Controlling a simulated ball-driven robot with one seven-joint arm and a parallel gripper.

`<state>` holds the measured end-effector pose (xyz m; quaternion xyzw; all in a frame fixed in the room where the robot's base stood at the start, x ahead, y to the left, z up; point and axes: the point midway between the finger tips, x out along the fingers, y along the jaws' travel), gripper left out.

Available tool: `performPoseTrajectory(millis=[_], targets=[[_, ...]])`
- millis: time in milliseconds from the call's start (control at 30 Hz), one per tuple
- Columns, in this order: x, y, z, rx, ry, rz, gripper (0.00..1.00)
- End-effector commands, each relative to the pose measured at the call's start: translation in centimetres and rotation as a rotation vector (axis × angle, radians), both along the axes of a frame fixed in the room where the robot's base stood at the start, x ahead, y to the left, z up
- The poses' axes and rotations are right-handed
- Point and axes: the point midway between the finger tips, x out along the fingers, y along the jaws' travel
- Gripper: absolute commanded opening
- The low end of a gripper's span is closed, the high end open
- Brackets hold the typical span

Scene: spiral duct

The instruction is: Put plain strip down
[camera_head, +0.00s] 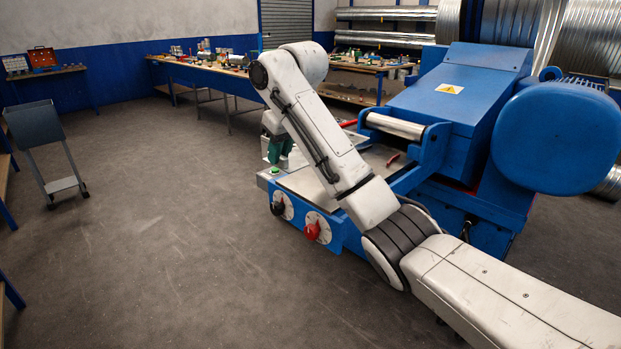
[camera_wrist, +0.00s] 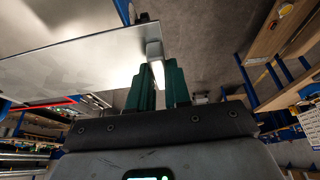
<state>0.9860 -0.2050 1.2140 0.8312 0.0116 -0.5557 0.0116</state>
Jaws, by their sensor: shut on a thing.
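My gripper (camera_wrist: 163,72) has green fingers, which are shut on a small pale metal piece, the plain strip (camera_wrist: 154,50). Only a short bright part of the strip shows at the fingertips; the rest is hidden or too small to make out. In the head view my gripper (camera_head: 278,148) is low at the near left side of the blue machine, beside its steel table, partly behind my arm. The strip cannot be made out there. In the wrist view the grey steel plate (camera_wrist: 75,72) lies left of the fingertips, its edge close to the strip; contact cannot be told.
The blue machine (camera_head: 462,92) has a roller (camera_head: 396,126), a red knob (camera_head: 312,231) and a black knob (camera_head: 278,208). A red-handled tool (camera_head: 393,159) lies on its table. A grey trolley (camera_head: 38,135) stands left. Benches with parts (camera_head: 215,68) line the back.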

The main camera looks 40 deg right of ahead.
Motion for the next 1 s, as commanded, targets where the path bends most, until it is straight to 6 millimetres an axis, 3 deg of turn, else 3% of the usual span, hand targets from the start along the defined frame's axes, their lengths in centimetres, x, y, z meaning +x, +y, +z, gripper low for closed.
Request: performPoseTrajectory(millis=[133, 400, 667, 833, 1000], targets=[[-0.2, -3.5, -1.2, -0.001, 0.003, -0.004, 0.0], [-0.2, -6.5, -5.5, 0.0, 0.001, 0.001, 0.0], [-0.3, -8.1, -7.4, 0.0, 0.002, 0.0, 0.0], [-0.3, -7.9, -9.6, -0.001, 0.001, 0.002, 0.0], [-0.2, -7.9, -10.2, -0.001, -0.002, 0.003, 0.0]])
